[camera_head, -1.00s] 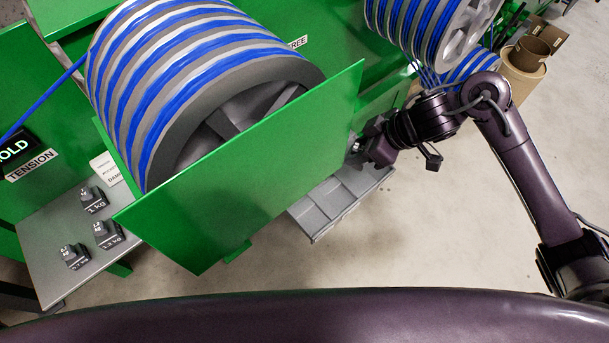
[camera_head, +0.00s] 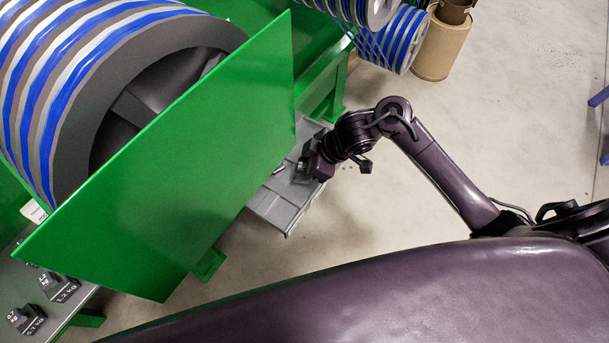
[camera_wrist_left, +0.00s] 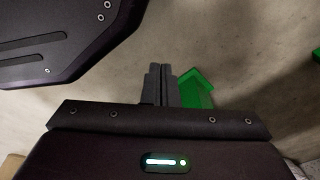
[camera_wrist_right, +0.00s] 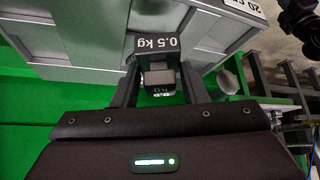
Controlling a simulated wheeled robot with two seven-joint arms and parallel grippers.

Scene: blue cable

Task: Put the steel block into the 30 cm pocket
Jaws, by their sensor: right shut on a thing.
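The steel block (camera_wrist_right: 157,45) is dark grey and reads "0.5 kg" in the right wrist view. My right gripper (camera_wrist_right: 160,88) is shut on its narrower part, between both fingers. In the head view my right gripper (camera_head: 304,167) is over the grey divided tray (camera_head: 268,212), beside the green panel; the block is hard to make out there. The tray's pockets show behind the block in the right wrist view (camera_wrist_right: 75,38), with a partly cut-off label reading "20" (camera_wrist_right: 243,8). I cannot tell which is the 30 cm pocket. My left gripper (camera_wrist_left: 161,84) is shut and empty.
A large green panel (camera_head: 180,150) stands beside the blue cable reel (camera_head: 60,80) and hides part of the tray. Other weights (camera_head: 60,286) sit on the grey shelf at lower left. Another reel (camera_head: 400,40) and a brown drum (camera_head: 443,48) stand at the back. Floor right of the tray is clear.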

